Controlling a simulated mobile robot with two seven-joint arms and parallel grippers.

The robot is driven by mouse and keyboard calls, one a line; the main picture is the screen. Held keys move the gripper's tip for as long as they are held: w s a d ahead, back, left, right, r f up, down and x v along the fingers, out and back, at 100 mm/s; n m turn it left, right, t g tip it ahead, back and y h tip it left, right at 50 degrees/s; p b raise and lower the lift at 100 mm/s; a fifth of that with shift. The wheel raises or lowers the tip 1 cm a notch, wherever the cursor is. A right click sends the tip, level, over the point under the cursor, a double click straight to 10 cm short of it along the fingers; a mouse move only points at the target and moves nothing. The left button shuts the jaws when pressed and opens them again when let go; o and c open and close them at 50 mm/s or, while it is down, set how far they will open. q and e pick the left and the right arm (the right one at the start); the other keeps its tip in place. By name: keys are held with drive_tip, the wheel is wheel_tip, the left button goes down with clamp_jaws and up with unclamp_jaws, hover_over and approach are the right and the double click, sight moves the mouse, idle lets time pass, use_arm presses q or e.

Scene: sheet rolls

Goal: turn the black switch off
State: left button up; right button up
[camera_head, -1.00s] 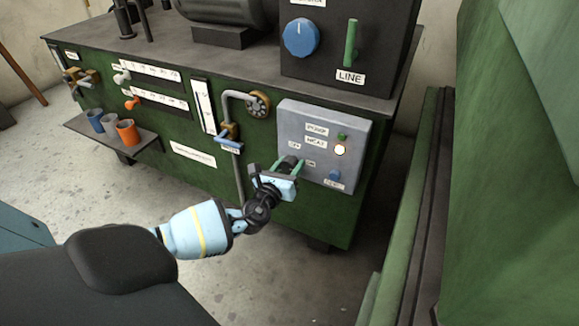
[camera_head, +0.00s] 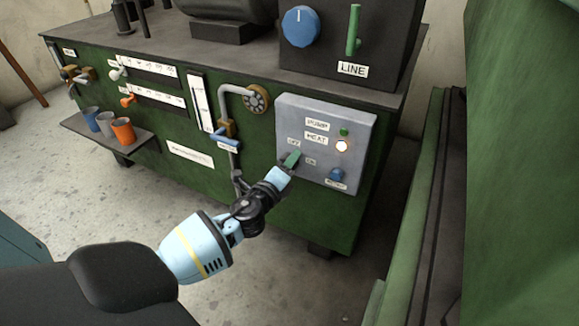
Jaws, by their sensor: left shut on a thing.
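A grey control panel (camera_head: 352,118) is on the front of the green machine, with PUMP and HEAT labels, a small green lamp (camera_head: 344,132) and a lit, whitish lamp (camera_head: 342,146). OFF and ON labels sit at its lower left. My left gripper (camera_head: 290,160) is at this lower left part, rolled over, with its fingertips at the panel between the two labels. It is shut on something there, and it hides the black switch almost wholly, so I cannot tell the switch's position. My right gripper is not in view.
A blue knob (camera_head: 336,174) is on the panel right of my gripper. A blue-handled valve (camera_head: 224,139) and a pipe are to the left. A dark box with a blue dial (camera_head: 300,27) and green lever (camera_head: 353,30) stands above. Cups (camera_head: 122,131) stand on a shelf at left.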

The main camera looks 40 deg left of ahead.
use_arm(q)
drive_tip(key=n, duration=0.3)
drive_tip(key=shift+n, duration=0.3)
drive_tip(key=n, duration=0.2)
drive_tip(key=shift+n, duration=0.7)
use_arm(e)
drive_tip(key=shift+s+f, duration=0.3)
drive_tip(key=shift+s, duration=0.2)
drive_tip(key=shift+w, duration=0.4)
use_arm(q)
drive_tip(key=o, duration=1)
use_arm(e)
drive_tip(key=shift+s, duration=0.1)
